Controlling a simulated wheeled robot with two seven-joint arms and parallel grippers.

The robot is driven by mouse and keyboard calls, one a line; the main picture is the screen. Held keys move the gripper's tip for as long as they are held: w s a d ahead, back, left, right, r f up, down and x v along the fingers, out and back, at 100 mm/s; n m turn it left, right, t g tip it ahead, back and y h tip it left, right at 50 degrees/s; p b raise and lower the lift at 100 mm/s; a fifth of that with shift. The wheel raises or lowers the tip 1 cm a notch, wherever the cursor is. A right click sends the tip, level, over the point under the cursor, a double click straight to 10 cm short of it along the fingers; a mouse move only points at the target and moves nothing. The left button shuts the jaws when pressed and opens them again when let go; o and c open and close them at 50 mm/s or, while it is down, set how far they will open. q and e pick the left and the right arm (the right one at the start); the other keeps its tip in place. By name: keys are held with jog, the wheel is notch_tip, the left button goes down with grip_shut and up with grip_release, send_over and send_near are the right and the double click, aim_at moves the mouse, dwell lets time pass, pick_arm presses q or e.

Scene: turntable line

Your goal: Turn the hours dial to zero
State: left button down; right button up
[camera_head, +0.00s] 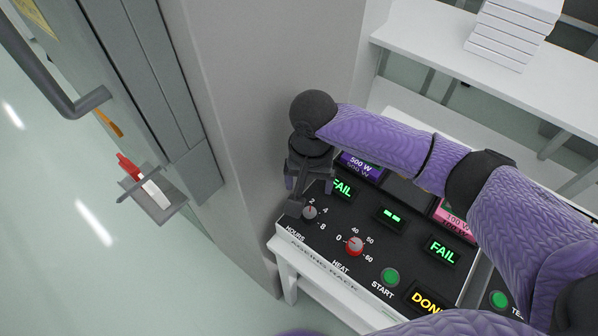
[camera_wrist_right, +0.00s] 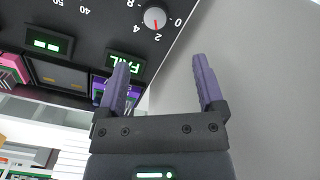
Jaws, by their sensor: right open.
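The hours dial (camera_head: 309,212) is a small grey knob at the left front corner of the black ageing rack panel (camera_head: 322,243). In the right wrist view the hours dial (camera_wrist_right: 155,17) shows its red mark pointing to about 2, with 0 to one side and 4 to the other. My right gripper (camera_head: 306,193) is open and empty, just behind and above the dial. In the wrist view the right gripper's fingers (camera_wrist_right: 160,64) are spread apart, and the dial lies beyond their tips, not between them. My left gripper is out of view.
The heat dial (camera_head: 355,245) and green start button (camera_head: 390,277) sit to the right on the panel. A grey wall (camera_head: 240,110) stands close on the left of the gripper. A door handle, a red-handled item (camera_head: 128,166) and a white shelf (camera_head: 440,45) are farther off.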

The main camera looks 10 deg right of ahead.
aim_at(310, 213)
notch_tip(310, 213, down, 2)
jog(key=shift+d+f+b, duration=0.15)
jog(key=shift+b, duration=0.4)
jog(key=f, duration=0.1)
jog(key=s+f+b, duration=0.1)
jog(key=f, duration=0.2)
jog(key=shift+s+b, duration=0.35)
jog(key=f, duration=0.1)
jog(key=f+b, duration=0.1)
jog(key=shift+w+f, duration=0.35)
jog(key=shift+s+f, duration=0.1)
jog(key=shift+f, duration=0.05)
grip_shut()
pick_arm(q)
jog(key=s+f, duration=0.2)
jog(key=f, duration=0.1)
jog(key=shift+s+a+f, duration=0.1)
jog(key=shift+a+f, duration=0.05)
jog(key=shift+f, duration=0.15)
